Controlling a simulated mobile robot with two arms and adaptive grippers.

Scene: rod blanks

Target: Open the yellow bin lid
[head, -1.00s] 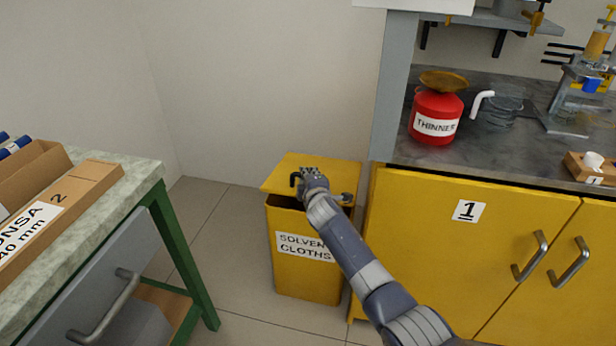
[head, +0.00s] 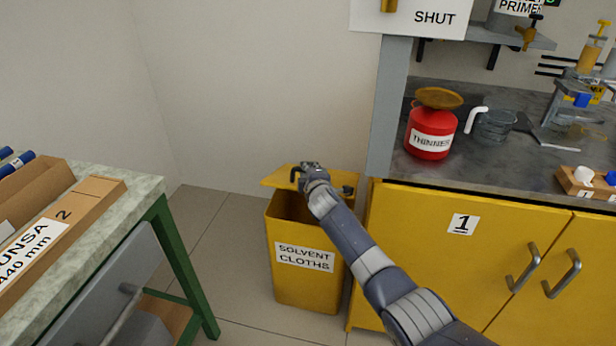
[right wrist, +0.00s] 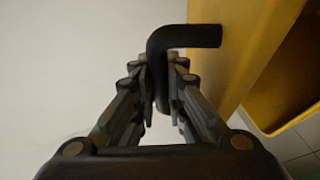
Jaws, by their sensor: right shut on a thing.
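The yellow bin (head: 305,288), labelled "SOLVENT CLOTHS", stands on the floor in the middle of the head view. Its yellow lid (head: 276,179) is raised part way, and a dark gap shows between lid and rim. My right gripper (head: 308,168) is at the lid, with the arm reaching in from the lower right and hiding part of lid and bin. In the right wrist view the gripper (right wrist: 160,75) is shut on the bent black handle (right wrist: 187,36), which joins the yellow lid (right wrist: 238,45). My left gripper is not in view.
A yellow cabinet (head: 430,250) stands close to the bin's right, with a red THINNER can (head: 430,135) on its worktop. A green-legged bench (head: 140,195) with cardboard boxes is at the left. Floor is clear between bench and bin.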

